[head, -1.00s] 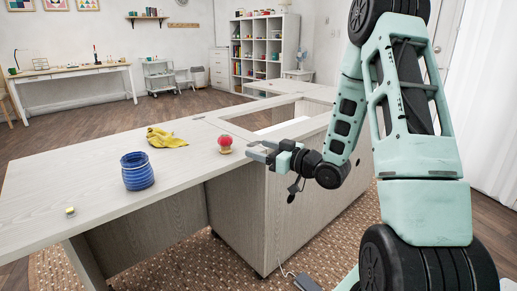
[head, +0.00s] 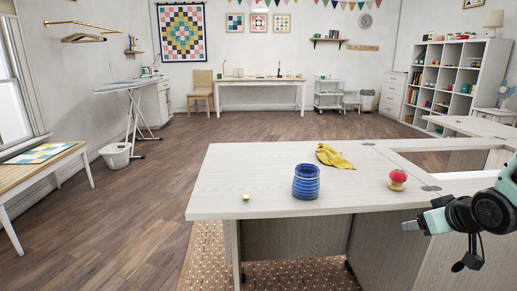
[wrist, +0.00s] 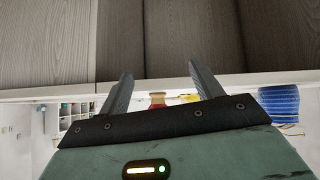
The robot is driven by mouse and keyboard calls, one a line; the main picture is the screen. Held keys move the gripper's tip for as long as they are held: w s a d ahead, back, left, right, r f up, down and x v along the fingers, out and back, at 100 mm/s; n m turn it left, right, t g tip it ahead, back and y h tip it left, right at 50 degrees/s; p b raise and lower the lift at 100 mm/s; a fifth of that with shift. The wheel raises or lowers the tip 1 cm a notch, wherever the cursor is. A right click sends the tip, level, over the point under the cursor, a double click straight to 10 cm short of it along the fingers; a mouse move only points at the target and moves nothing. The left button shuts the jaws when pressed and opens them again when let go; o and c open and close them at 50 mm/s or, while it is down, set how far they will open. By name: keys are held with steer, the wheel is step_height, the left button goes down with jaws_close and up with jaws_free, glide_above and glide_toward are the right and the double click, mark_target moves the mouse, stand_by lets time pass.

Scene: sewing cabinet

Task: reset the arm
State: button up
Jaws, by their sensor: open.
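My gripper (head: 412,226) is at the right of the head view, in front of the cabinet's front edge and below the level of its top. In the wrist view its two fingers (wrist: 160,85) stand apart with nothing held between them. The wrist picture is upside down, with the cabinet's wood front (wrist: 190,40) filling the upper part. The pale wood sewing cabinet (head: 240,180) stands ahead of me.
On the cabinet top are a blue ribbed jar (head: 306,182), a yellow cloth (head: 334,157), a red pincushion (head: 397,180) and a small yellowish object (head: 246,197). A rectangular opening (head: 440,160) lies at the right. Open wood floor (head: 130,215) spreads to the left.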

steer(key=s+a+r+n+g, duration=0.3)
steer(key=s+a+n+g, duration=0.45)
steer(key=s+a, duration=1.9)
step_height(320, 180, up, 23)
steer(key=m+g+p, duration=0.1)
steer(key=g+p, duration=0.1)
steer(key=p, duration=2.1)
steer(key=shift+w+a+y, duration=0.25)
steer(key=shift+y, duration=0.15)
steer(key=shift+r+m, duration=0.1)
steer(key=shift+m, duration=0.15)
